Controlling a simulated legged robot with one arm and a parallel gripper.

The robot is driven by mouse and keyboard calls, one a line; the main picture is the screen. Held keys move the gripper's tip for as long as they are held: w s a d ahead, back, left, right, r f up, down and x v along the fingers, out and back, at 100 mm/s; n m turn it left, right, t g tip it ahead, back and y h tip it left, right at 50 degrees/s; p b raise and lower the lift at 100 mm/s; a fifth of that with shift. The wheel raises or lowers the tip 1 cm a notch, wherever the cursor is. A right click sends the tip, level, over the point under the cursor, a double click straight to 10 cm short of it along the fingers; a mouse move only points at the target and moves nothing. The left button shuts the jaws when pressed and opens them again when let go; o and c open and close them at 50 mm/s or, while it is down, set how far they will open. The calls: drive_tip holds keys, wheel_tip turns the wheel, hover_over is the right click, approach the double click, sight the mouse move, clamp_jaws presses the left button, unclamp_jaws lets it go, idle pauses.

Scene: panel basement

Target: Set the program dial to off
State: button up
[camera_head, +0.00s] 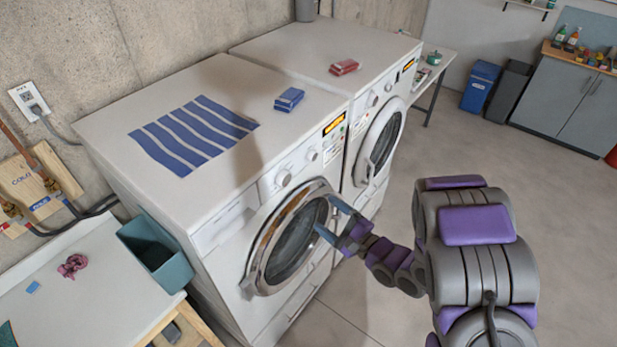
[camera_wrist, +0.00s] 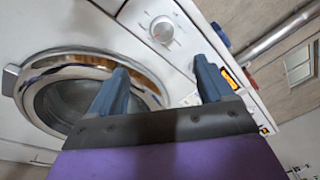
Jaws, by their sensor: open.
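The program dial is a round white knob on the front panel of the near washer. It shows in the head view (camera_head: 284,178) and larger in the wrist view (camera_wrist: 162,30), with markings around it; its setting is too small to read. My gripper (camera_head: 334,219) is open and empty in front of the washer's round door. In the wrist view its two blue fingers (camera_wrist: 160,88) are spread apart, and the dial lies beyond them. The fingers do not appear to touch the dial.
The near washer's round chrome-rimmed door (camera_head: 290,240) is shut. A second machine (camera_head: 380,120) stands beside it. A teal bin (camera_head: 155,250) is at the left. Floor at right is clear.

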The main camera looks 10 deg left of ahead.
sight(286, 182)
drive_tip(key=p+x, duration=0.2)
drive_tip(key=x, duration=1.2)
drive_tip(key=shift+w+a, duration=0.2)
drive_tip(key=shift+a, duration=0.05)
drive_tip(key=shift+w+a+r, duration=0.15)
drive_tip(key=shift+w+a, duration=0.1)
drive_tip(key=shift+w, duration=0.35)
drive_tip(key=shift+a, duration=0.15)
drive_tip(key=shift+c, duration=0.2)
drive_tip(key=shift+a, duration=0.3)
drive_tip(key=c, duration=0.3)
drive_tip(key=shift+d, duration=0.1)
drive_tip(key=c, duration=0.7)
drive_tip(key=shift+f, duration=0.2)
